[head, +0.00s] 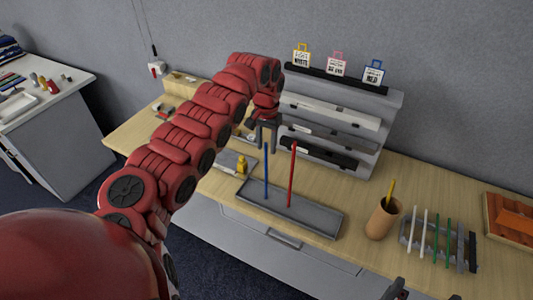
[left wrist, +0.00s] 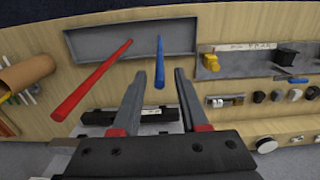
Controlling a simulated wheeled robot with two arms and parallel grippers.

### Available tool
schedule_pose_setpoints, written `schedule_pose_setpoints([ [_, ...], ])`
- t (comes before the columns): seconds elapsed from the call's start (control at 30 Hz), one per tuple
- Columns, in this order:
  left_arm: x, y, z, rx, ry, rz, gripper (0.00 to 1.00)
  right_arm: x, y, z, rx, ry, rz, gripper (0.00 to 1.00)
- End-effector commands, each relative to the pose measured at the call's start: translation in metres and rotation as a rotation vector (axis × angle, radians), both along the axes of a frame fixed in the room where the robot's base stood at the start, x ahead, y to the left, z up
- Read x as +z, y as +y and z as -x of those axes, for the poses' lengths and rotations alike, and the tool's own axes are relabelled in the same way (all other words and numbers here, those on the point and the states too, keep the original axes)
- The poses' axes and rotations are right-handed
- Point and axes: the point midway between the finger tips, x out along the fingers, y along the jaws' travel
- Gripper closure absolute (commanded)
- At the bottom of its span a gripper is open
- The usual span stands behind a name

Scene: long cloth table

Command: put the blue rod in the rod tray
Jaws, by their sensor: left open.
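The blue rod (head: 266,175) stands upright with its lower end in a long grey tray (head: 322,218), which looks like the rod tray. A red rod (head: 292,176) stands beside it to the right. My left gripper (head: 266,136) is open and empty, pointing down just above the blue rod's top. In the left wrist view the blue rod (left wrist: 160,62) shows beyond and between the open fingertips (left wrist: 160,72), and I see no contact. Dark tips at the head view's bottom edge look like my right gripper (head: 424,294); it is mostly cut off.
A brown cup (head: 382,219) with a yellow stick and a rack (head: 437,242) of white, green and dark sticks stand to the right. A grey tiered shelf (head: 335,118) rises behind. A small yellow object (head: 242,165) sits left of the tray.

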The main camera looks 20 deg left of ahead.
Motion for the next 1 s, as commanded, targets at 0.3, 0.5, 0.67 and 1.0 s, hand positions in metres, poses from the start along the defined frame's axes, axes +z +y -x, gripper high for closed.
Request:
schedule_pose_setpoints([
  [0.3, 0.067, -0.001, -0.002, -0.003, -0.004, -0.005, 0.56, -0.034, 0.000, 0.000, 0.000, 0.000, 0.000, 0.00],
  [0.5, 0.086, 0.000, -0.001, -0.001, 0.000, -0.001, 0.56, -0.038, 0.000, 0.000, 0.000, 0.000, 0.000, 0.00],
  [0.67, 0.089, 0.000, -0.001, -0.001, 0.001, 0.001, 0.56, -0.038, 0.000, 0.000, 0.000, 0.000, 0.000, 0.00],
  [1.0, 0.089, 0.000, -0.001, -0.001, 0.000, 0.000, 0.56, -0.038, 0.000, 0.000, 0.000, 0.000, 0.000, 0.00],
])
